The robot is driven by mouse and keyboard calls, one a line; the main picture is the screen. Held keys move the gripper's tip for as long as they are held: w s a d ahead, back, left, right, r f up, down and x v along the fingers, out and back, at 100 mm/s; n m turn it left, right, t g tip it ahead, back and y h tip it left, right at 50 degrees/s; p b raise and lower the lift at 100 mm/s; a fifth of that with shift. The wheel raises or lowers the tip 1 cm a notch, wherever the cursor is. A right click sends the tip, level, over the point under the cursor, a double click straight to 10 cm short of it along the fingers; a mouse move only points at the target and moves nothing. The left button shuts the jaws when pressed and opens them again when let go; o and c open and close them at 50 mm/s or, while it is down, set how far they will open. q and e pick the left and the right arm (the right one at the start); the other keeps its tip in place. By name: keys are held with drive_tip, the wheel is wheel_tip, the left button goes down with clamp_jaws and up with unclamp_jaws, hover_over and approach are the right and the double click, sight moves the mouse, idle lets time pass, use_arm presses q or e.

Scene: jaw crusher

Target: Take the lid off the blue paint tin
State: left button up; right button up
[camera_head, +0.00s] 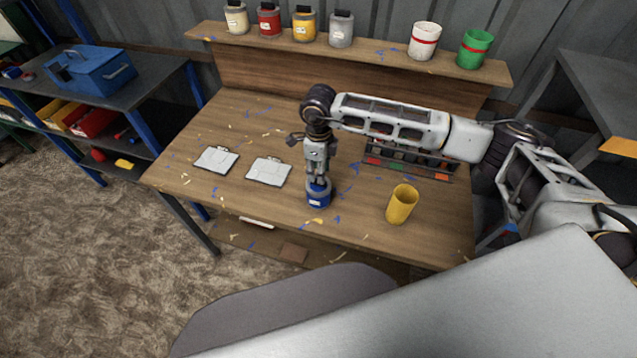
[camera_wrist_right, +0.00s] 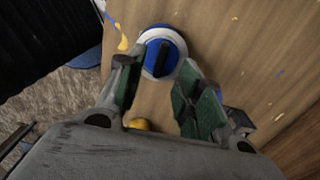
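The blue paint tin (camera_head: 318,198) stands upright on the wooden workbench near its front edge. My right gripper (camera_head: 318,178) points down just over it and hides part of its top. In the right wrist view the tin shows from above, with a blue lid (camera_wrist_right: 150,55), a dark bar-shaped handle (camera_wrist_right: 162,58) across it and a pale rim around it. In that view my right gripper (camera_wrist_right: 156,70) has its two green-padded fingers apart, one on each side of the handle. I cannot tell whether they touch the lid. My left gripper is not in view.
A yellow cup (camera_head: 402,204) stands right of the tin. Two pale flat plates (camera_head: 268,171) lie to the left. A dark tray (camera_head: 435,172) with coloured pieces lies behind, under my arm. Several tins and two buckets (camera_head: 424,42) stand on the back shelf (camera_head: 380,50).

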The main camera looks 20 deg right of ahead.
drive_tip(key=shift+f+p, duration=0.65)
drive_tip(key=shift+f, duration=1.6)
drive_tip(key=shift+w, duration=0.1)
drive_tip(key=shift+c, duration=0.3)
clamp_jaws()
